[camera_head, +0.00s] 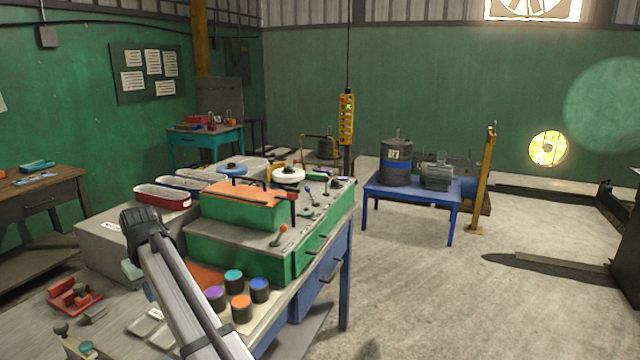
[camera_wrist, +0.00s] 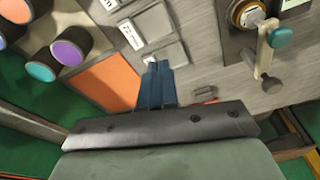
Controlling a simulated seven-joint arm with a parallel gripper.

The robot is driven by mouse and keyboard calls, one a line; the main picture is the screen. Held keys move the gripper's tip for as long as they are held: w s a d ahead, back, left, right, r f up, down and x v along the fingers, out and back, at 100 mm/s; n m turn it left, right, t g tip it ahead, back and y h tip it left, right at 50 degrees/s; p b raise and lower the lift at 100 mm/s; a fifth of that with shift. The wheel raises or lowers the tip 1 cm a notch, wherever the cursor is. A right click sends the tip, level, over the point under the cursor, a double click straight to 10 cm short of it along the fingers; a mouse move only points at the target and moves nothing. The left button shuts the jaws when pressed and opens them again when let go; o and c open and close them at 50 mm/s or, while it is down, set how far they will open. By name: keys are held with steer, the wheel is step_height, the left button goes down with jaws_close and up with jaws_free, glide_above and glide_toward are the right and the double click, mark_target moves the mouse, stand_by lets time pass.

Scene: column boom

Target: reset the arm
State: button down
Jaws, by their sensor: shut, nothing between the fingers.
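My gripper (camera_wrist: 157,70) shows in the wrist view with its two blue fingers together and nothing between them. It points at the grey worktop, between an orange pad (camera_wrist: 108,80) and a row of pale switches (camera_wrist: 150,22). I cannot tell whether the fingertips touch the surface. In the head view my grey arm link crosses the lower left of the bench, and the gripper is mostly hidden behind it.
Several coloured knobs (camera_head: 241,308) stand by the bench's front edge. A lever with a teal knob (camera_wrist: 280,37) rises near my gripper. A blue table (camera_head: 410,192) carries a drum and motor. Floor at right is mostly clear.

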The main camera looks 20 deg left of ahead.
steer(key=w+d+f+m+t, duration=0.1)
steer(key=w+d+f+m, duration=0.2)
steer(key=w+d, duration=0.8)
steer(key=w+d+f+m, duration=0.35)
steer(key=w+d, duration=0.35)
steer(key=w, duration=0.7)
steer(key=d+f+m+g+h, duration=0.2)
steer(key=d+f, duration=2.3)
steer(key=f, duration=0.1)
steer(key=s+d+f+m+g, duration=0.1)
steer(key=s+d+f+m, duration=0.1)
steer(key=s+d+f, duration=0.75)
steer(key=s+d+f+m+g, duration=0.2)
steer(key=s+d+f, duration=0.4)
steer(key=d+f, duration=0.65)
steer(key=s+d+f+m+g, duration=0.1)
steer(key=s+d+f, duration=0.1)
steer(key=s+d, duration=0.6)
steer(key=s+d+f+m+g, duration=0.1)
steer(key=s+d, duration=0.7)
steer(key=s, duration=1)
steer(key=shift+s+f+g, duration=0.3)
steer(key=shift+f+g, duration=0.3)
steer(key=shift+f, duration=0.05)
